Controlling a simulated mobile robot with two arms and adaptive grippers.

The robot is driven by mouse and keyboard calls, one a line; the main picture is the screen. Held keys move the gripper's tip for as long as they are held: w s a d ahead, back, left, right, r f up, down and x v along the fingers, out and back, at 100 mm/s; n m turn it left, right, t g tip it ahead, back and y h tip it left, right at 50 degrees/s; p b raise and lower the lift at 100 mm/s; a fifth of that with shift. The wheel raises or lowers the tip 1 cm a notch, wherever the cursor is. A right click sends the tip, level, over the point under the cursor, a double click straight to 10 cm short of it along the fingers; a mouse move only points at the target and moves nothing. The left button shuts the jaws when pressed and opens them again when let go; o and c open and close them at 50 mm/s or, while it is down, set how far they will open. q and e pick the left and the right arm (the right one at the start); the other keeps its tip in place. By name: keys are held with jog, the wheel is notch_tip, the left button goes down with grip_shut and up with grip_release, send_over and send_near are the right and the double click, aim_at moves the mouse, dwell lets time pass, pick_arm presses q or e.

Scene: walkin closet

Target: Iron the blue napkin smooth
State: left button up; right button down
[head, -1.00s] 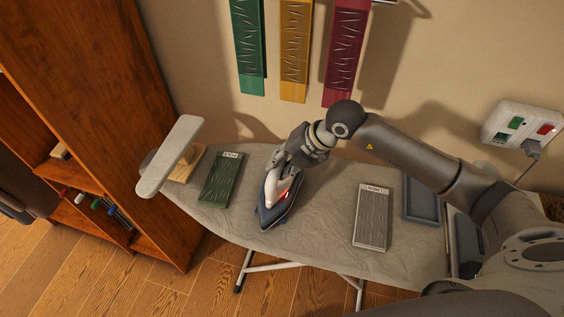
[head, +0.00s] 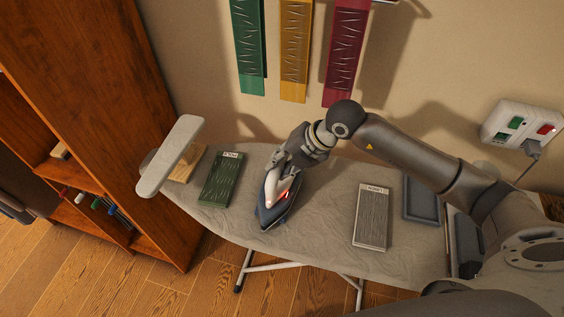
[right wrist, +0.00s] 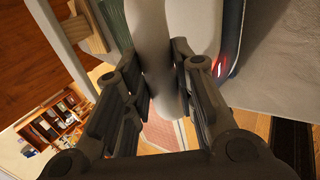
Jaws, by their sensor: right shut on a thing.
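An iron (head: 272,208) with a dark blue body, a pale handle and a glowing red light rests on the grey ironing board (head: 315,240), its tip pointing toward the board's front edge. My right gripper (head: 290,160) is shut on the iron's handle from behind. In the right wrist view the pale handle (right wrist: 150,45) runs between the fingers, and the red light shows beside it. I cannot make out a blue napkin; whether any cloth lies under the iron is hidden. My left gripper is not in view.
A dark green labelled slab (head: 220,180) and a grey ribbed one (head: 371,217) lie on either side of the iron. A sleeve board (head: 170,157) stands at the left end, a dark tray (head: 421,200) at the right. Green, yellow and red strips (head: 345,50) hang on the wall.

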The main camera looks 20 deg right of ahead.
jog(key=shift+s, duration=0.1)
notch_tip(320, 180, up, 3)
jog(key=shift+f+p, duration=0.1)
jog(key=shift+p, duration=0.95)
jog(key=shift+w+r+p, duration=0.2)
jog(key=shift+r+p, duration=0.8)
jog(key=shift+r, duration=0.7)
